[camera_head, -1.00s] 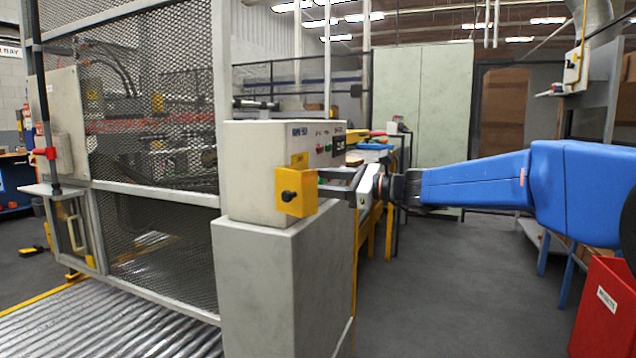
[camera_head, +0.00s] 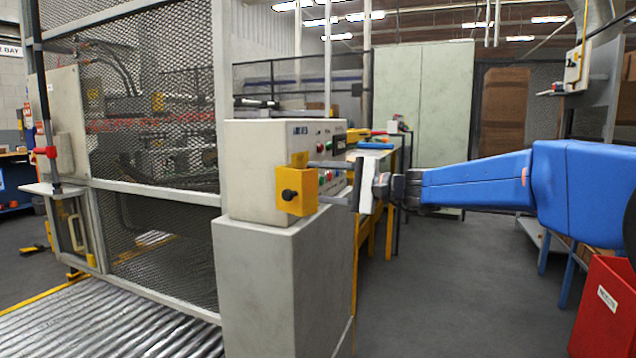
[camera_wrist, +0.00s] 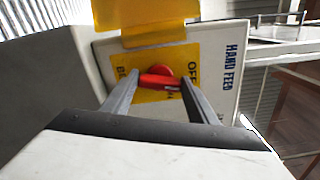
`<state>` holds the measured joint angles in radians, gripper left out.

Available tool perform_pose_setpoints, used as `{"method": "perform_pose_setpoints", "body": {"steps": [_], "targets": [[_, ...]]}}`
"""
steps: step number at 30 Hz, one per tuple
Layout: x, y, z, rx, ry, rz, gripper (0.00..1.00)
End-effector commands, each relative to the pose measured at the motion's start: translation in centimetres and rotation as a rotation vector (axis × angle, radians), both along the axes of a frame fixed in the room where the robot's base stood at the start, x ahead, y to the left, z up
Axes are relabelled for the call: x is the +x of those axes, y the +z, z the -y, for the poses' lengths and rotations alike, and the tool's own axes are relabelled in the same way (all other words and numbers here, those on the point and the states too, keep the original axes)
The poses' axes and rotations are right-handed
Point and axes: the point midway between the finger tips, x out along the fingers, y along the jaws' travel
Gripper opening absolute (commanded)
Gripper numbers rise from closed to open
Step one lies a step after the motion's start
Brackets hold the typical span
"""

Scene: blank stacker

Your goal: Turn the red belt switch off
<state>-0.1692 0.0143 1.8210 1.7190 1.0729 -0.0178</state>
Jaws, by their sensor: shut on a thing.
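The red belt switch (camera_wrist: 158,78) is a red knob on a yellow plate (camera_wrist: 185,52) in the wrist view. Its bar lies nearly across the picture. In the head view my gripper (camera_head: 316,183) reaches from the right to the control box (camera_head: 258,165). The switch itself is hidden from that view.
A yellow block with a black knob (camera_head: 296,192) sticks out from the box corner close to my fingers. The box stands on a grey pedestal (camera_head: 265,285). A mesh guard (camera_head: 150,150) and rollers (camera_head: 110,325) are at left. Open floor (camera_head: 450,290) is at right.

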Motion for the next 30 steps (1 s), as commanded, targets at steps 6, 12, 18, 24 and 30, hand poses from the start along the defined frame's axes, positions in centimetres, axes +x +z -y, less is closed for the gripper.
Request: {"method": "perform_pose_setpoints", "body": {"steps": [6, 12, 18, 24, 30], "targets": [[-0.05, -0.19, 0.00, -0.053, 0.001, 0.141, 0.31], [-0.05, -0.25, 0.00, -0.085, 0.001, 0.228, 0.31], [-0.06, -0.29, 0.00, -0.100, 0.001, 0.269, 0.31], [-0.06, -0.31, 0.00, -0.105, 0.002, 0.282, 0.31], [-0.07, -0.33, 0.00, -0.105, 0.002, 0.281, 0.31]]}}
